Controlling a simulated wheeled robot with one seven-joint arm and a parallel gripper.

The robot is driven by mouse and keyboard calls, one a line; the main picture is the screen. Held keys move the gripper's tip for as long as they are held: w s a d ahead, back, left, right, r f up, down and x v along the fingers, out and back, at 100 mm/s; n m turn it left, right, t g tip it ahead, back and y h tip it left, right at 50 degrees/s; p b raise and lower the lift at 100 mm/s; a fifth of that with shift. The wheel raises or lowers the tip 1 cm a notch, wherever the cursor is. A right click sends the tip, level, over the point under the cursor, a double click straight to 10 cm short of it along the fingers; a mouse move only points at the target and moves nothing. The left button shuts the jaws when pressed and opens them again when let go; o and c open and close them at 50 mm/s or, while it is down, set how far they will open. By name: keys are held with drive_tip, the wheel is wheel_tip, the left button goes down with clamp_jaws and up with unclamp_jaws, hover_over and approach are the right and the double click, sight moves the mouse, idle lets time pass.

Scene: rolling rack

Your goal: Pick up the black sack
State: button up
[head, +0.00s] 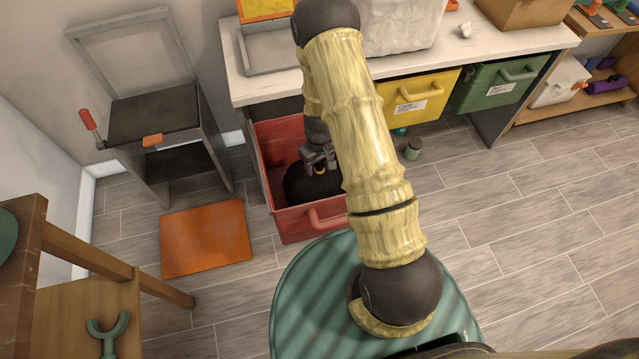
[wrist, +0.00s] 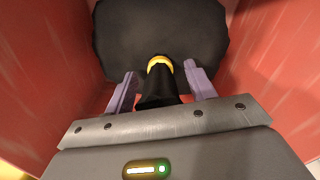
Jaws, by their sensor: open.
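The black sack (head: 309,186) lies inside the open red drawer (head: 310,222) under the counter. In the wrist view the sack's round body (wrist: 160,35) shows at the top, with a yellow tie (wrist: 160,63) around its neck. My gripper (head: 319,163) reaches down into the drawer over the sack. In the wrist view my gripper (wrist: 161,82) is open, with one purple finger on each side of the sack's neck. I see gaps between the fingers and the neck. In the head view my arm hides part of the drawer's right side.
Red drawer walls stand close on both sides of my gripper. The white counter (head: 500,42) is above. A yellow drawer (head: 420,97) and a green drawer (head: 500,85) are to the right. Floor at right is mostly clear.

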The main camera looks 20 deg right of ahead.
clamp_jaws()
idle(1.4)
